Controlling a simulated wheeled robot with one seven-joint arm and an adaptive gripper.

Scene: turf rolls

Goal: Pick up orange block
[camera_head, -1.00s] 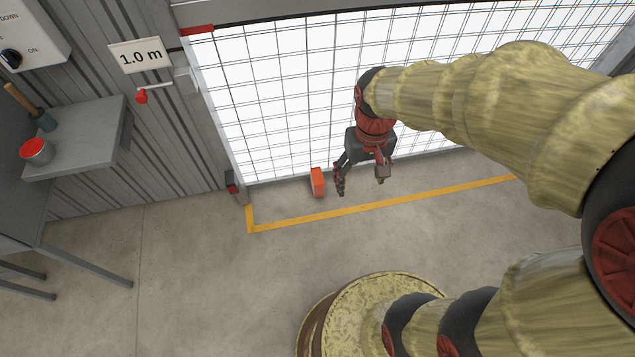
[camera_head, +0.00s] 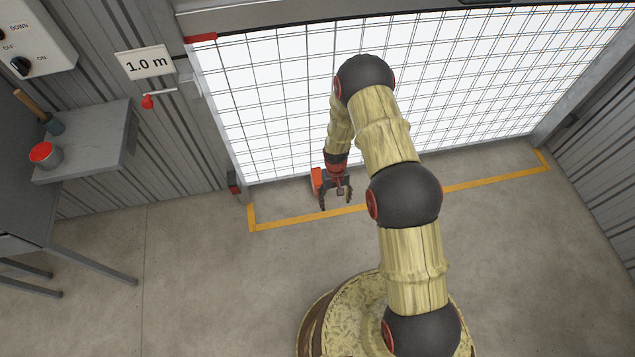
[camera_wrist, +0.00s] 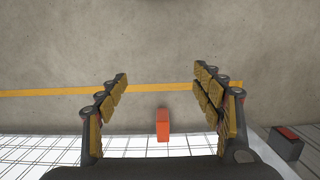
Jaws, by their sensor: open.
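The orange block (camera_head: 317,181) lies on the concrete floor by the foot of the white mesh gate, partly hidden behind my gripper in the head view. My gripper (camera_head: 336,205) is open and empty, just right of the block and nearer the yellow line. In the wrist view the orange block (camera_wrist: 163,125) shows low between the two spread fingers of my gripper (camera_wrist: 164,85), closer to the palm edge than the fingertips. It is apart from both fingers; its height gap to them I cannot tell.
The mesh gate (camera_head: 270,110) stands behind the block. A yellow floor line (camera_head: 290,221) runs in front. A small dark box with a red top (camera_head: 233,183) is at the gate's left post. A grey shelf (camera_head: 95,150) holds a red-topped can (camera_head: 45,155).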

